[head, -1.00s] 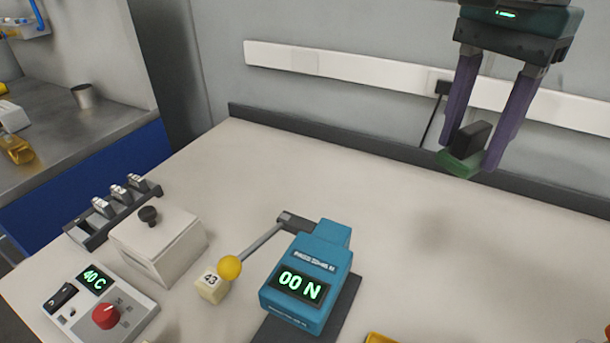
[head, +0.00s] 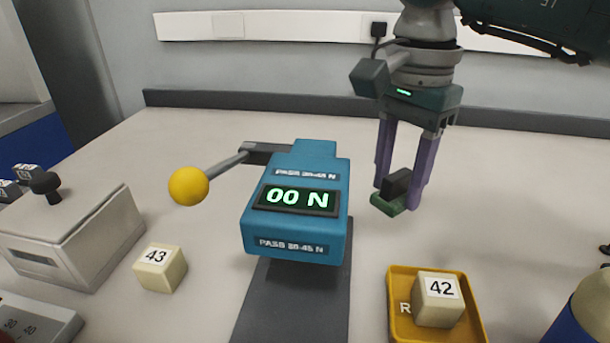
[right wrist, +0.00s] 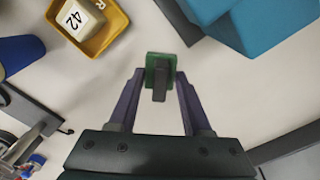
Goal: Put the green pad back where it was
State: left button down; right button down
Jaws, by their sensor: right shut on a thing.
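The green pad (head: 386,205) has a dark grip block (head: 397,183) on top. My right gripper (head: 402,190) is shut on the dark block, and the pad hangs beneath the fingertips above the bench, right of the blue press. In the right wrist view the green pad (right wrist: 152,66) shows between the fingertips (right wrist: 158,78), with the press at the upper right. The blue press (head: 300,225) reads 00 N and has a lever with a yellow ball (head: 188,186). My left gripper is not in view.
A yellow tray (head: 398,322) holding a block marked 42 (head: 438,300) stands at the front right. A block marked 43 (head: 160,268) stands left of the press, beside a white lidded box (head: 85,245). The bench behind the press is clear.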

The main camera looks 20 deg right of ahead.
aim_at(386, 232)
notch_tip(386, 232, down, 5)
jog(key=b, duration=0.3)
jog(key=shift+f+b, duration=0.1)
jog(key=shift+b, duration=0.3)
jog(key=shift+r, duration=0.2)
jog(key=shift+f, duration=0.15)
jog(key=shift+c, duration=1.7)
grip_release()
notch_tip(386, 232, up, 12)
jog(key=p, duration=0.9)
jog(key=shift+r+p, duration=0.2)
jog(key=shift+p, duration=0.1)
